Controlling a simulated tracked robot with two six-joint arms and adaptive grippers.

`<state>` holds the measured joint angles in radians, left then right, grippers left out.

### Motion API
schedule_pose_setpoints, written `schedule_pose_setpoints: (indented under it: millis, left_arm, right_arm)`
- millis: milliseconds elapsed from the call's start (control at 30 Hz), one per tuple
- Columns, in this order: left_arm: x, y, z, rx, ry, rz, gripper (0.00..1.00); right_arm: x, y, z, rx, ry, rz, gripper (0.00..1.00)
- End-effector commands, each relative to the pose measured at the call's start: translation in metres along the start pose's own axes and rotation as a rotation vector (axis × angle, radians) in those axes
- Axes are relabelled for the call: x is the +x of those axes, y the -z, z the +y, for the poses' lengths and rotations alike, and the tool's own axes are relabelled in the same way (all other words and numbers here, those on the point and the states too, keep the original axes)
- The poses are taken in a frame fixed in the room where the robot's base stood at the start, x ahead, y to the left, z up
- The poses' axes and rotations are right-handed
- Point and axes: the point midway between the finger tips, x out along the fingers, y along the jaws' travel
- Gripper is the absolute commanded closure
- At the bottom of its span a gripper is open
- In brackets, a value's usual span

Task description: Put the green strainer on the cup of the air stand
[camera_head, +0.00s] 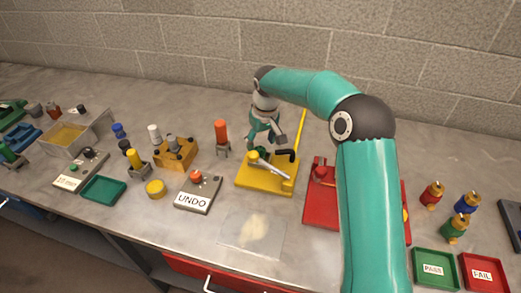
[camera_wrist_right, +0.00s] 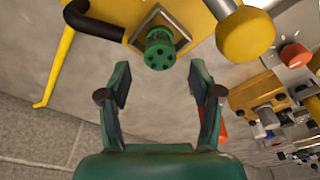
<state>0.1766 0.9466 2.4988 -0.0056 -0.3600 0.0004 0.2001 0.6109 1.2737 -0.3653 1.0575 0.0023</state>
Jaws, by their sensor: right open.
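The green strainer (camera_wrist_right: 159,50) is a short cylinder with holes in its end. In the right wrist view it stands at a diamond-shaped metal cup (camera_wrist_right: 177,22) on the yellow air stand (camera_wrist_right: 205,45); I cannot tell how fully it is seated. My right gripper (camera_wrist_right: 160,82) is open, with the strainer just beyond and between its fingertips, not gripped. In the head view the right gripper (camera_head: 267,138) hangs over the back of the yellow stand (camera_head: 250,182), and I cannot make out the strainer there. My left gripper is out of view.
A tall yellow rod (camera_head: 300,135) and black curved pipe (camera_head: 285,155) stand close to the right gripper. A red stand (camera_head: 318,205) is to the right, partly behind my arm. An UNDO box (camera_head: 196,194) and an orange-topped post (camera_head: 221,132) are to the left.

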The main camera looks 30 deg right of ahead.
Motion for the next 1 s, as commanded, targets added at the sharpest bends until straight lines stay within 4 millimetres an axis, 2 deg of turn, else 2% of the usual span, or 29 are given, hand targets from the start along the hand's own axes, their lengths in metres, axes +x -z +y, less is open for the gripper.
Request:
schedule_pose_setpoints:
  millis: [200, 400, 1000]
  left_arm:
    - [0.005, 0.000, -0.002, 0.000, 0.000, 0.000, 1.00]
    - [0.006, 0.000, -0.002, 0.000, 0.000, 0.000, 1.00]
    - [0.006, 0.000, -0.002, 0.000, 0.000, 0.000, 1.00]
  right_arm:
    - [-0.044, 0.001, 0.000, -0.002, 0.000, 0.004, 0.36]
    - [-0.067, 0.000, 0.000, -0.001, 0.000, 0.001, 0.36]
    - [-0.072, 0.000, -0.001, -0.002, 0.000, 0.000, 0.36]
